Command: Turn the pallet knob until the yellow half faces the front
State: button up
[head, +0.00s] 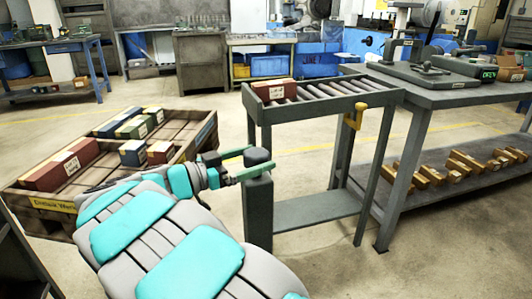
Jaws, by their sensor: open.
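A dark, rounded knob (257,157) sits on top of a grey-green post (259,212) in the middle of the head view. No yellow shows on the side of the knob that I see. My gripper (250,163) reaches it from the left, with one green finger beyond the knob and one on the near side. The jaws are open around or right beside the knob; I cannot tell whether they touch it. The wooden pallet (206,133) stands at left, bearing several red, green and blue boxes, and my arm hides part of its near side.
A roller table (381,96) with a red box (273,90) stands right behind the post. A yellow handle (354,116) hangs on its side. A grey workbench (440,99) is at right, with several brass-coloured pieces on its lower shelf. Floor is free behind the pallet.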

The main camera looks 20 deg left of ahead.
aim_at(266, 154)
jog(key=shift+x, duration=1.75)
jog(key=c, duration=1.3)
jog(key=shift+o, duration=0.2)
